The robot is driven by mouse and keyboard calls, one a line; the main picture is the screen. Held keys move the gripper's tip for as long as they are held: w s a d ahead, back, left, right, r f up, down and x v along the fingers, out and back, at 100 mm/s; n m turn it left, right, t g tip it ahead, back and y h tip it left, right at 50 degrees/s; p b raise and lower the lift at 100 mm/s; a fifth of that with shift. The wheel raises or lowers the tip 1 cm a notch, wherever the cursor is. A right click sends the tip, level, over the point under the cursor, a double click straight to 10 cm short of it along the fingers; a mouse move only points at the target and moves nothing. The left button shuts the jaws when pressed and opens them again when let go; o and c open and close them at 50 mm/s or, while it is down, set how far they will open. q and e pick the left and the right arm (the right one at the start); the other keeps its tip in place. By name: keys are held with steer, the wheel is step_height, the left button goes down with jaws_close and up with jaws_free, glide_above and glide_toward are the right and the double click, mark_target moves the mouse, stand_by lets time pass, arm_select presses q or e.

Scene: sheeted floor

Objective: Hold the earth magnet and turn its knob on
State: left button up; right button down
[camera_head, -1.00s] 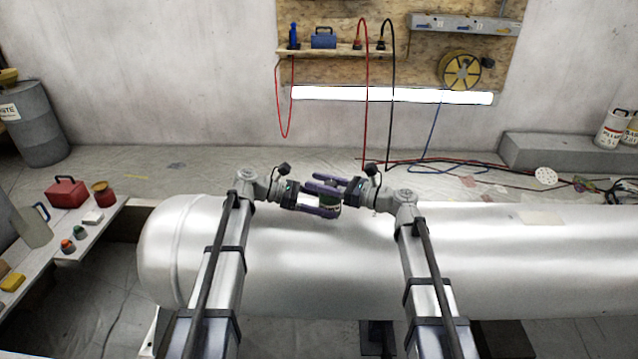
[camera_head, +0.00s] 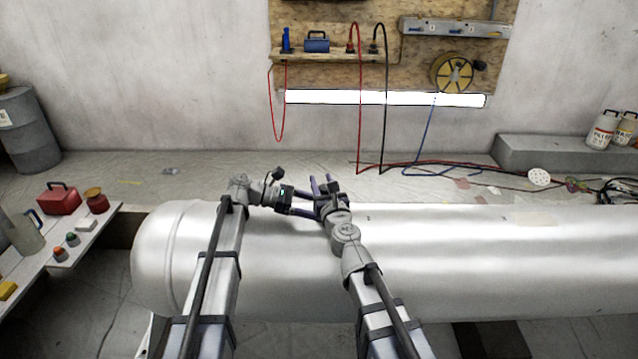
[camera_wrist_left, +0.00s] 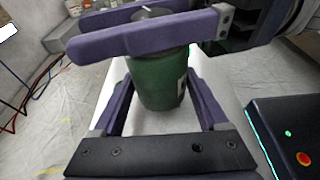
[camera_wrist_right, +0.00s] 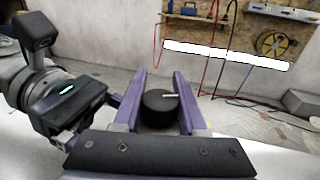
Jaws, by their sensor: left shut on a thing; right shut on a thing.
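The earth magnet (camera_wrist_left: 157,85) is a green cylinder with a pale label, seen in the left wrist view above the white tank (camera_head: 480,255). My left gripper (camera_head: 305,203) is shut on its body, one finger on each side. The magnet's black knob (camera_wrist_right: 160,110) has a white pointer line, which lies across it toward the right in the right wrist view. My right gripper (camera_head: 325,186) is shut on the knob, its purple fingers on both sides of it. In the head view the grippers and my right wrist mostly hide the magnet.
A bench (camera_head: 98,232) with a red box (camera_head: 58,199), jars and a jug stands at the left. Cables (camera_head: 430,166) lie on the floor behind the tank. A grey drum (camera_head: 28,130) stands at the back left. The tank's top to the right is clear.

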steer(key=m+h, duration=0.2)
steer(key=h, duration=0.1)
steer(key=m+h, duration=0.1)
steer(key=shift+w+d+t+h, duration=0.15)
steer(key=shift+d+t+h, duration=0.15)
steer(key=shift+h, duration=0.1)
arm_select(q)
steer(key=shift+s, duration=0.1)
arm_select(e)
steer(key=shift+d+m+h, duration=0.2)
steer(key=shift+m+h, duration=0.25)
steer(key=shift+h, duration=0.25)
steer(key=shift+d+m+h, duration=0.15)
steer(key=shift+m+h, duration=0.3)
steer(key=shift+h, duration=0.25)
steer(key=shift+c, duration=2.2)
jaws_free()
steer(key=shift+s, duration=0.2)
steer(key=s+a, duration=0.2)
steer(key=s, duration=0.9)
steer(key=shift+s, duration=0.3)
steer(key=shift+a, duration=0.1)
